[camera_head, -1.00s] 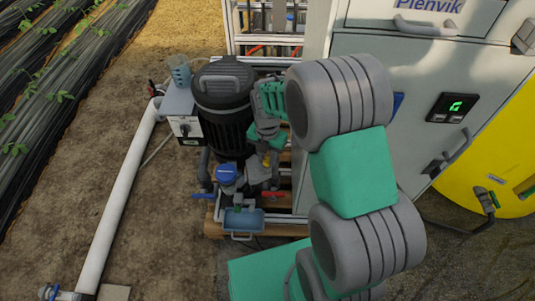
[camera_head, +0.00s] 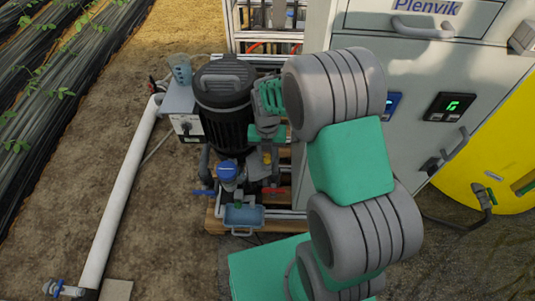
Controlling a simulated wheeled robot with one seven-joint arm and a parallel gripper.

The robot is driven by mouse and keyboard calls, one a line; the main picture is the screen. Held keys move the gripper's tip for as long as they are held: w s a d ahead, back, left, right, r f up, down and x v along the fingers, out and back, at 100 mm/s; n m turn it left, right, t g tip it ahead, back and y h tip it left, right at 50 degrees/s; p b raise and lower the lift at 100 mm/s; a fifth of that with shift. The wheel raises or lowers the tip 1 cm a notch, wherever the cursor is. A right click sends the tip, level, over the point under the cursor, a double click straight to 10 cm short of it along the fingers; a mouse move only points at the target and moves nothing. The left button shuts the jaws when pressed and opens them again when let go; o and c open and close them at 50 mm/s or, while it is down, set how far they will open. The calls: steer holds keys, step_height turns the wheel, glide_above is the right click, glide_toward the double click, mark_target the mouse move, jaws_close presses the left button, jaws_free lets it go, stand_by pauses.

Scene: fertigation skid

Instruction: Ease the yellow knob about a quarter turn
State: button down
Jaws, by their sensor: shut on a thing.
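The yellow knob (camera_head: 267,158) shows as a small patch of yellow just below my gripper's fingers, right of the black filter canister. My gripper (camera_head: 268,146) points down at it, and its jaws are shut on the knob. The fingers and the wrist hide most of the knob, so its exact angle cannot be seen.
The black canister (camera_head: 224,110) stands close left of my gripper. Below are a blue-capped fitting (camera_head: 227,173), a red-handled valve (camera_head: 274,190) and a blue tray (camera_head: 244,217). The grey cabinet (camera_head: 420,75) and a yellow tank (camera_head: 500,160) stand right.

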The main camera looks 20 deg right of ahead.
mark_target(267, 157)
steer(key=c, duration=1.1)
jaws_free()
steer(key=shift+c, duration=0.2)
step_height(267, 157, up, 8)
steer(key=shift+f+p, duration=0.1)
steer(key=shift+p, duration=0.5)
